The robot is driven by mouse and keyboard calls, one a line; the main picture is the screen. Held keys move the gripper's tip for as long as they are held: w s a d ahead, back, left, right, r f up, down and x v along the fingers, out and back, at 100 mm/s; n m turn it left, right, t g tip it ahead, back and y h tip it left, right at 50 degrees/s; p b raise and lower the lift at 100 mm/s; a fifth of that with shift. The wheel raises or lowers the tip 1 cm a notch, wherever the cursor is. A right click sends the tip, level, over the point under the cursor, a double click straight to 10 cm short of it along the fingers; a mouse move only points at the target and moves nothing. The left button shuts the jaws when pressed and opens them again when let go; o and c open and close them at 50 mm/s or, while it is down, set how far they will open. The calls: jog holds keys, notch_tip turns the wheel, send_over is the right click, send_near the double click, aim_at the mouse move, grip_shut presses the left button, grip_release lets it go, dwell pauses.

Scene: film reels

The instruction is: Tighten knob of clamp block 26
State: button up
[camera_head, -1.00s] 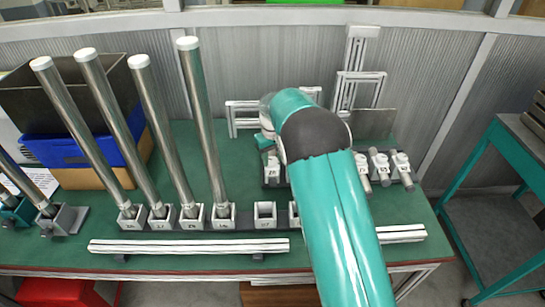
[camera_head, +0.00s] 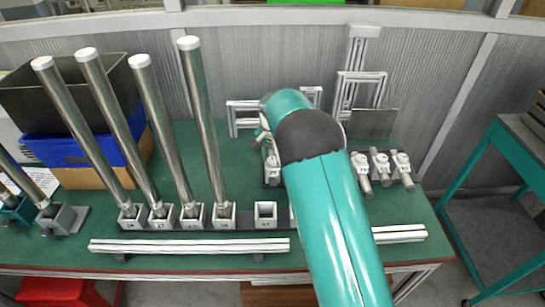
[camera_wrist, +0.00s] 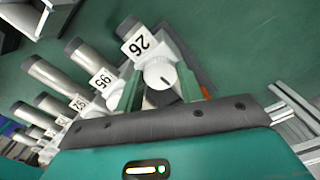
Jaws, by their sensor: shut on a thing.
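Clamp block 26 (camera_wrist: 137,42) shows its white number label in the wrist view, at the near end of a row of similar blocks. Its round white knob (camera_wrist: 160,74) has a dark pointer mark. My gripper (camera_wrist: 159,84) has its green fingers on either side of this knob and is shut on it. In the head view my teal arm covers the gripper and the knob. The left end of the back row of blocks (camera_head: 271,168) shows partly beside my arm.
A white rail (camera_head: 190,246) lies along the table's front.

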aim_at(272, 159)
jog(key=m, duration=0.4)
jog(key=shift+m, duration=0.3)
jog(key=m, duration=0.5)
jog(key=shift+a+m, duration=0.1)
jog(key=shift+m, duration=0.2)
jog(key=m, duration=0.4)
jog(key=shift+w, duration=0.1)
jog(key=shift+m, duration=2.5)
jog(key=o, duration=1)
notch_tip(272, 159, up, 14)
jog(key=shift+f, duration=0.1)
